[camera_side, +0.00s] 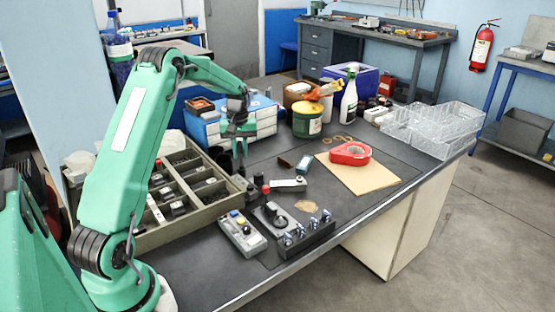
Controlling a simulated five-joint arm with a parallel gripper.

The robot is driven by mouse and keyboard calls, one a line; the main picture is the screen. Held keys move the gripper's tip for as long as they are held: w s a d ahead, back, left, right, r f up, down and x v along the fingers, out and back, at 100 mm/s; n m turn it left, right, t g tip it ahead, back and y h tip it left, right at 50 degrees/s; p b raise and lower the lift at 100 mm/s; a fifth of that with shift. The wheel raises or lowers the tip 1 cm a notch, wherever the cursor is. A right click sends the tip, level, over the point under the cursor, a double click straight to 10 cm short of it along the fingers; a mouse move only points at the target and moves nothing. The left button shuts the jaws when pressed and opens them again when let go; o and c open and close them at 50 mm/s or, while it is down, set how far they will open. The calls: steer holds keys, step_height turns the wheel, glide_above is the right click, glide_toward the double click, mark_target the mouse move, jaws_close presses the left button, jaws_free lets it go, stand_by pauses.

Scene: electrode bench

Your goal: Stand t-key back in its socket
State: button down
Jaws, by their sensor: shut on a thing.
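My gripper (241,160) points down above the back left part of the dark bench, in front of the blue and white drawer box. Its jaws are shut on a small dark thing, too small and dark against the gripper to make out; I cannot tell whether it is the t-key. A dark block (304,236) near the bench's front edge holds several upright blue and silver pieces in a row. I cannot tell which socket is the t-key's.
A compartment tray (190,222) lies left of the gripper. A red tape dispenser (350,154) sits on tan card (358,178). Clear trays (437,128) stand at right. The bench's front right is clear.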

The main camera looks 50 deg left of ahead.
steer(key=shift+f, duration=0.1)
stand_by(0.3)
steer(key=c, duration=1.3)
jaws_free()
steer(key=shift+o, duration=0.2)
steer(key=shift+r, duration=3.9)
step_height(320, 180, up, 5)
